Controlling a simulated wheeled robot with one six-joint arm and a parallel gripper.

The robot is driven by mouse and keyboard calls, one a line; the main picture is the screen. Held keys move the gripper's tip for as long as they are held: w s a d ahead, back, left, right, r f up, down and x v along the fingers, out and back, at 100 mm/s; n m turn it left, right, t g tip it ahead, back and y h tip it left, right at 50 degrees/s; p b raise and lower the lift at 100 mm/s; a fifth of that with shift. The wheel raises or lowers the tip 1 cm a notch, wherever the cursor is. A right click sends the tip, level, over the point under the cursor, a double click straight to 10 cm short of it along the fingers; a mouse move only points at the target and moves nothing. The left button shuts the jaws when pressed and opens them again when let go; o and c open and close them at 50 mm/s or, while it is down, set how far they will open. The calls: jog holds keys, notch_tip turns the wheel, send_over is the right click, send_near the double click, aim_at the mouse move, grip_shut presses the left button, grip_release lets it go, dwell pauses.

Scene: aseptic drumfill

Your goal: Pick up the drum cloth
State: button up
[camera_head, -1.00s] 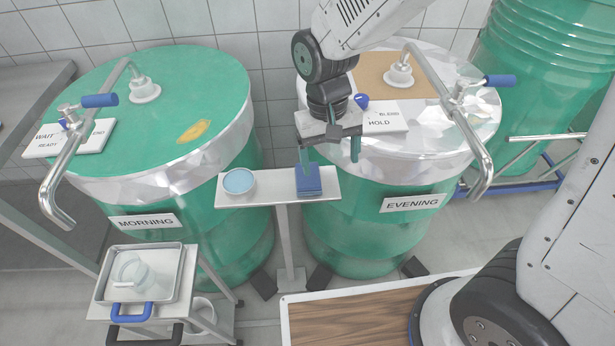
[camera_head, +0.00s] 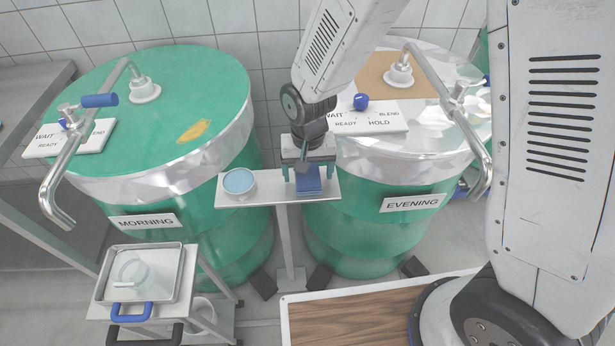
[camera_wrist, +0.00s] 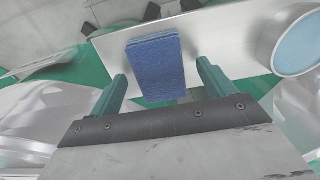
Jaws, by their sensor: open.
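The drum cloth (camera_head: 308,183) is a folded blue pad lying on the right part of a small white stand shelf (camera_head: 268,199) between the two drums. My gripper (camera_head: 309,177) is open above the cloth, with a finger toward each side of it. In the wrist view the cloth (camera_wrist: 157,66) lies ahead of and between the two green fingers (camera_wrist: 162,88). Its near edge is close to the fingertip line, and nothing is held. The gripper hides part of the cloth in the head view.
A round dish with blue contents (camera_head: 239,182) stands on the shelf, left of the cloth. The green MORNING drum (camera_head: 150,130) and EVENING drum (camera_head: 350,235) flank the stand, with bent metal pipes on top. A tray (camera_head: 165,265) with a clear ring sits lower left.

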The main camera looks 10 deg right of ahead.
jog(key=c, duration=1.1)
jog(key=shift+r, duration=0.15)
jog(key=shift+c, duration=0.2)
